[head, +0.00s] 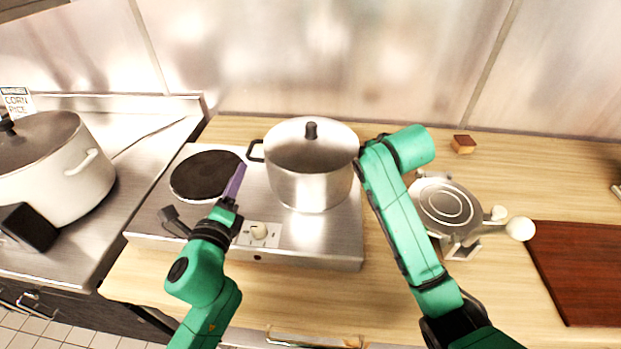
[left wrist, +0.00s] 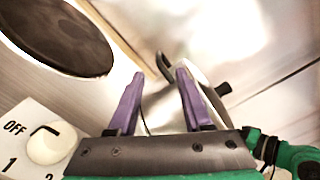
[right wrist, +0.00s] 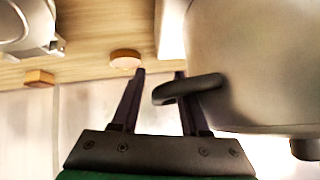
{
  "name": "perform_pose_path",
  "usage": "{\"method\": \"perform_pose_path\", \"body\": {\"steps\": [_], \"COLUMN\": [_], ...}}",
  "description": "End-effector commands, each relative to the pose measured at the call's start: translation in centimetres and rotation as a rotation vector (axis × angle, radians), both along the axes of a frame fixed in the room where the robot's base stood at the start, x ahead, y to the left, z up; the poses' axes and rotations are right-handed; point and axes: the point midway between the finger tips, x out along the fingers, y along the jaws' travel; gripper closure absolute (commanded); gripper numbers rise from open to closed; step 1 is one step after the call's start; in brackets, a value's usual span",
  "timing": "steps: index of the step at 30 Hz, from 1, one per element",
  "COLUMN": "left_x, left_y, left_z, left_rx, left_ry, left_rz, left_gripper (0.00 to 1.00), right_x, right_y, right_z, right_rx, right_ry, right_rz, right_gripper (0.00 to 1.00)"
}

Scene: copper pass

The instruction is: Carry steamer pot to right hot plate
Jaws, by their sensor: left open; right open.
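The steamer pot (head: 310,185) is silver with a lid and black knob. It stands upright on the right side of the hot plate unit (head: 300,252), covering the surface under it. Its black left handle (head: 256,151) shows in the head view. My left gripper (head: 236,185) is open, just left of the pot; in the left wrist view its fingers (left wrist: 158,98) point toward that handle (left wrist: 164,66). My right gripper is hidden in the head view behind my arm. In the right wrist view it is open (right wrist: 158,80), with the right handle (right wrist: 187,89) reaching between its fingers.
The left hot plate (head: 206,175) is bare and black. Another large pot (head: 62,180) stands on the steel counter at left. A round metal appliance (head: 445,205), a small brown block (head: 463,144) and a dark red board (head: 585,270) are to the right.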

Motion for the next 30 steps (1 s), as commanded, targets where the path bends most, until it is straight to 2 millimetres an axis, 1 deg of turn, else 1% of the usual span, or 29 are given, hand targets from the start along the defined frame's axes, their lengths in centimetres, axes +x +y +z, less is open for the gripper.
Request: {"method": "perform_pose_path", "body": {"steps": [1, 3, 8, 11, 18, 21, 24, 30], "left_x": [-0.9, -1.8, -2.4, -2.4, -2.4, -2.4, -2.4, -2.4], "left_y": [0.1, 0.2, 0.3, 0.3, 0.3, 0.3, 0.3, 0.3], "left_z": [-0.1, -0.1, 0.0, 0.1, 0.0, 0.0, 0.0, 0.0], "left_rx": [-0.001, -0.001, 0.000, 0.000, 0.000, 0.000, 0.001, 0.001], "left_ry": [0.003, 0.001, -0.001, -0.002, -0.002, -0.002, -0.002, -0.002], "left_rz": [-0.001, 0.000, -0.001, -0.001, -0.001, -0.001, -0.001, -0.001], "left_gripper": [0.50, 0.50, 0.50, 0.50, 0.50, 0.50, 0.50, 0.50], "right_x": [0.0, 0.0, -0.5, -1.8, -6.5, -8.0, -8.7, -8.9], "right_y": [0.0, 0.0, 0.0, -0.1, -0.4, -0.5, -0.6, -0.6], "right_z": [0.0, 0.0, 0.5, 1.7, 6.4, 7.7, 8.3, 8.5], "right_rx": [0.000, 0.000, 0.001, 0.002, 0.003, 0.001, 0.000, 0.000], "right_ry": [0.000, 0.000, -0.001, -0.004, -0.007, -0.006, -0.003, -0.002], "right_rz": [0.000, 0.000, 0.000, 0.001, 0.001, 0.000, -0.001, 0.000], "right_gripper": [0.55, 0.55, 0.55, 0.55, 0.55, 0.55, 0.55, 0.55]}}
